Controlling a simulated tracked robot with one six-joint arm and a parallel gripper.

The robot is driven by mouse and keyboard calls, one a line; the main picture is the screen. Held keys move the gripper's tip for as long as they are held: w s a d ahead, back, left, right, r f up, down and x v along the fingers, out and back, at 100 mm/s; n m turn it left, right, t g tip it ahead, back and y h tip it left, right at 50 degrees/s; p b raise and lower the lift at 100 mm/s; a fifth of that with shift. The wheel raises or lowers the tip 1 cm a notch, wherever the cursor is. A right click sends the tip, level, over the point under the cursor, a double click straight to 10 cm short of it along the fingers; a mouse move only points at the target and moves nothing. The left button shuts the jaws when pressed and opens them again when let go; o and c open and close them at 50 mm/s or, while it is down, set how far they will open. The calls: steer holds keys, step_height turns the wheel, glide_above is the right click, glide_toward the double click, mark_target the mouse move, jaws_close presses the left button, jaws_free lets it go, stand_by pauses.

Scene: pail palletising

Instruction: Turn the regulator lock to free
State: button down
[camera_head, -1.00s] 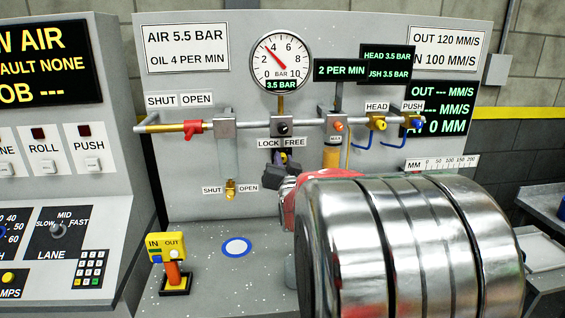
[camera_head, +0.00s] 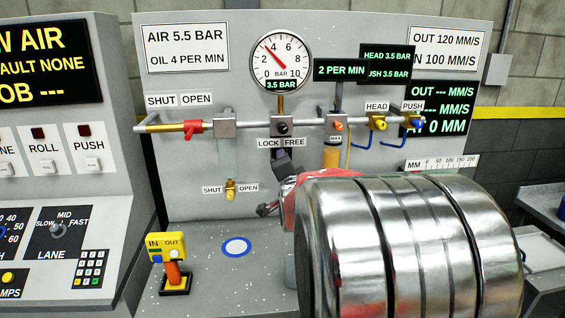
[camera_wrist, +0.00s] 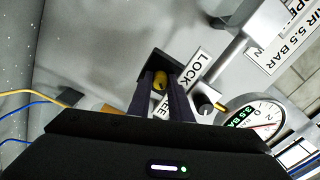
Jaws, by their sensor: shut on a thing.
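The regulator lock (camera_wrist: 159,80) shows as a yellow piece between my two dark fingers in the wrist view, close to the LOCK label (camera_wrist: 198,70). My gripper (camera_wrist: 161,90) is shut on it. The FREE label is partly covered by a finger. In the head view my gripper (camera_head: 284,166) is just below the LOCK and FREE labels (camera_head: 281,143), and it hides the lock. Which label the lock points to cannot be told. The regulator's black knob (camera_head: 283,129) sits above the labels, under the gauge (camera_head: 281,61), which shows 3.5 bar.
A red-handled valve (camera_head: 192,128) is to the left and an orange knob (camera_head: 338,126) to the right. A small brass valve (camera_head: 230,190) is below left. A yellow IN/OUT lever box (camera_head: 166,247) stands on the bench. My shiny arm fills the lower right.

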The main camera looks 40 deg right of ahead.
steer(key=shift+m, duration=0.3)
steer(key=c, duration=1.6)
jaws_free()
steer(key=shift+v, duration=6.9)
steer(key=shift+w+f, duration=0.1)
steer(key=shift+w, duration=0.05)
